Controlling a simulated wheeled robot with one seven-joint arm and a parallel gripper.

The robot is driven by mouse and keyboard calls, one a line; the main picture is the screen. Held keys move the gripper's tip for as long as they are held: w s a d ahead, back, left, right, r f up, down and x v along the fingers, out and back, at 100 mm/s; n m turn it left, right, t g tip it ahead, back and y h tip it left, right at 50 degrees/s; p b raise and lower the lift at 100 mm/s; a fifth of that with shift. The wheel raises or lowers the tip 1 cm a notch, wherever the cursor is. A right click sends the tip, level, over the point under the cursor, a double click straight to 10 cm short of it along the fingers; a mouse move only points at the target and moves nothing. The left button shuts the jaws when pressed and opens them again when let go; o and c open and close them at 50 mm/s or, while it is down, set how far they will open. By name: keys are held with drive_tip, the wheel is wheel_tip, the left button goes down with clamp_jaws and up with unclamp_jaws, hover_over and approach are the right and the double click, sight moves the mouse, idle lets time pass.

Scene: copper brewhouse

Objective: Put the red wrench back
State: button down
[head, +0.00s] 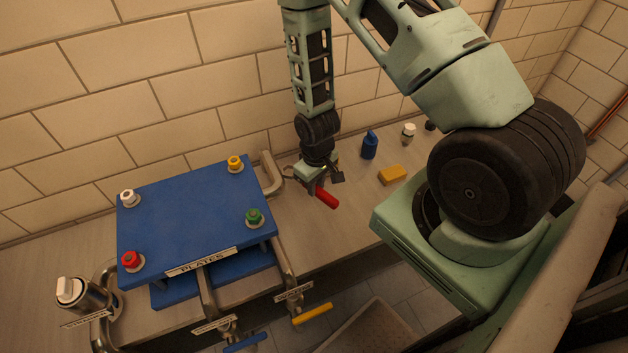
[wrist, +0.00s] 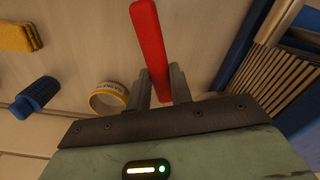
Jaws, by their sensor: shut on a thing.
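The red wrench (head: 327,197) is in my gripper, above the grey counter to the right of the blue plate stack. In the wrist view the red wrench (wrist: 150,45) shows as a red handle that passes between the two fingers and points away from my gripper (wrist: 160,88). My gripper (head: 316,184) is shut on it. The wrench's other end is hidden by the gripper body. I cannot tell in the head view how far above the counter it is.
The blue plate stack (head: 190,215) has coloured knobs and pipes below. A labelled ring (wrist: 108,98) lies near my fingers. The tiled wall is behind.

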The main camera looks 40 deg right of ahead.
sight(316, 211)
drive_tip(key=shift+f+b, duration=3.2)
drive_tip(key=shift+f, duration=1.25)
drive_tip(key=shift+f, duration=0.2)
drive_tip(key=c, duration=1.6)
unclamp_jaws()
drive_tip(key=o, duration=0.5)
drive_tip(key=shift+o, duration=0.2)
drive_tip(key=shift+r, duration=0.15)
drive_tip(key=shift+r+p, duration=2.65)
drive_tip(key=shift+r, duration=0.75)
